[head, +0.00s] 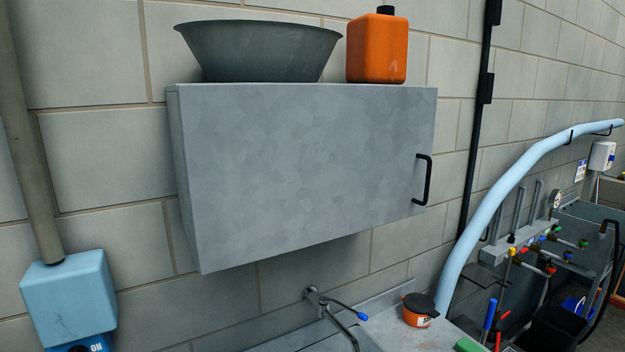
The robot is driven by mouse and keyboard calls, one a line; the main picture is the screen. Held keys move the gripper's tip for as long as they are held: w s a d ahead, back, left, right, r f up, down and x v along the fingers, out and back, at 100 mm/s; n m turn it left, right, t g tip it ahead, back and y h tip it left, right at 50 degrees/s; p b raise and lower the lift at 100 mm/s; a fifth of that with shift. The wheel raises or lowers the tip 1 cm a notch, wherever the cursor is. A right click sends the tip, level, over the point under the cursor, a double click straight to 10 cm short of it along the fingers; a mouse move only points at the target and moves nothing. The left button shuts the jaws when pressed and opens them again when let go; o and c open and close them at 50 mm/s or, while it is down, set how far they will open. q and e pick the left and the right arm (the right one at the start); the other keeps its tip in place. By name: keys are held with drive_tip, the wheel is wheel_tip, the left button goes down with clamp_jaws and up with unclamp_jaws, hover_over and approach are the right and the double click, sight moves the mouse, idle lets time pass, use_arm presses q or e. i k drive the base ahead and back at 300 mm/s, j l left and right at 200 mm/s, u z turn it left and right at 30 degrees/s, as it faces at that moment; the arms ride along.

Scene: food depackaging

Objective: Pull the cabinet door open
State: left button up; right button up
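The grey metal wall cabinet (300,170) hangs in the middle of the head view, with its broad front door facing me. The door looks shut, flush with the cabinet body. A black bar handle (427,180) stands upright near the right edge of the door. Nothing is touching the handle. Neither my left nor my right gripper shows in this view. The inside of the cabinet is hidden.
A dark basin (258,50) and an orange canister (377,48) stand on top of the cabinet. Below are a tap (335,315), a counter and an orange tub (418,312). A light blue hose (500,195) curves at right. The space before the door looks clear.

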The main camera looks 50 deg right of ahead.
sight(272, 169)
drive_tip(key=z, duration=1.8)
